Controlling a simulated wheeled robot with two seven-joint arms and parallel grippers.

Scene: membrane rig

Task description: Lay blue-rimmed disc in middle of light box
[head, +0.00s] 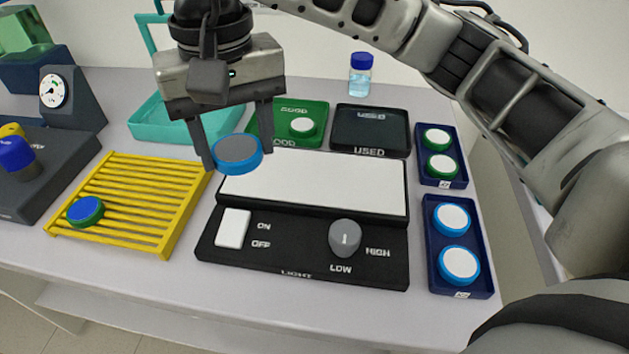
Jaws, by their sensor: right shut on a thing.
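The blue-rimmed disc (237,149) has a grey face and is held in the air, slightly tilted, over the left end of the light box. My right gripper (238,156) is shut on it, with one finger at each side of the rim. The light box (302,265) is black with a white panel (325,184), a white on/off switch (233,228) and a grey dial (345,238) at its front. The middle of the panel is bare. The panel's upper left corner is partly hidden by the disc and finger. My left gripper is not in view.
A yellow rack (140,195) at left bears a green-rimmed disc (85,211). Behind the light box are a green tray (268,120) with one disc and an empty black USED tray (370,130). Navy trays (476,240) (462,175) with discs stand at right. A blue-capped bottle (360,78) stands behind.

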